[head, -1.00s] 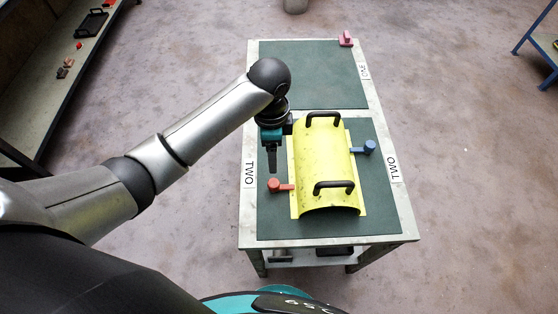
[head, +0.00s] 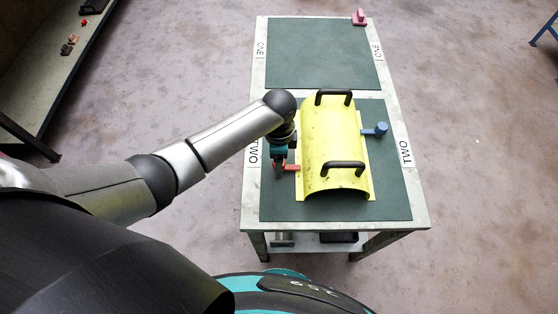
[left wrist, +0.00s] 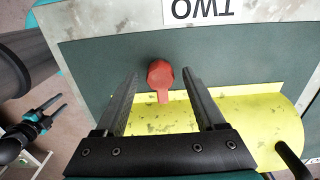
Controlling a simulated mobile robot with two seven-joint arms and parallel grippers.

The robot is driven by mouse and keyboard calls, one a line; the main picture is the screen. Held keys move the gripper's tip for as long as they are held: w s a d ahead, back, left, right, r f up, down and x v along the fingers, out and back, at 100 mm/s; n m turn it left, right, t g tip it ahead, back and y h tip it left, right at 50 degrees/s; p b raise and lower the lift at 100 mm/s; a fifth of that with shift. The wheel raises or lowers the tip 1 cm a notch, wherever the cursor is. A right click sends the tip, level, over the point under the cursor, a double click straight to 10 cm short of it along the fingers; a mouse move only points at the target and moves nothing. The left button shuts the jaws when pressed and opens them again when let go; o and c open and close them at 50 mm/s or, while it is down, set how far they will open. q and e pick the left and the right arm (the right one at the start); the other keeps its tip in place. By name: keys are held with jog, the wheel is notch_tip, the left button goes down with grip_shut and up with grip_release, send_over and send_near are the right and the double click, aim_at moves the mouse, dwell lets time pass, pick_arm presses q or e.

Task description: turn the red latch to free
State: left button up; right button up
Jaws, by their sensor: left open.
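The red latch (head: 293,167) sits on the left edge of the yellow half-pipe cover (head: 330,135), its round end partly hidden by my left gripper in the head view. In the left wrist view the red latch (left wrist: 160,75) has its arm pointing down over the yellow flange. My left gripper (head: 280,175) is open over it, with the latch showing between the fingertips; I cannot tell the height gap. My right gripper (left wrist: 55,106) shows small at the left of the left wrist view, its fingers apart and empty.
A blue latch (head: 376,129) is on the cover's right side. Two black handles (head: 343,165) arch over the cover. The far green mat (head: 320,55) is bare, with a pink part (head: 360,17) at its corner. A shelf (head: 75,75) stands at far left.

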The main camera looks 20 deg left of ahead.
pick_arm(q)
jog(key=shift+f, duration=0.15)
jog(key=shift+c, duration=0.3)
grip_shut()
dwell(0.3)
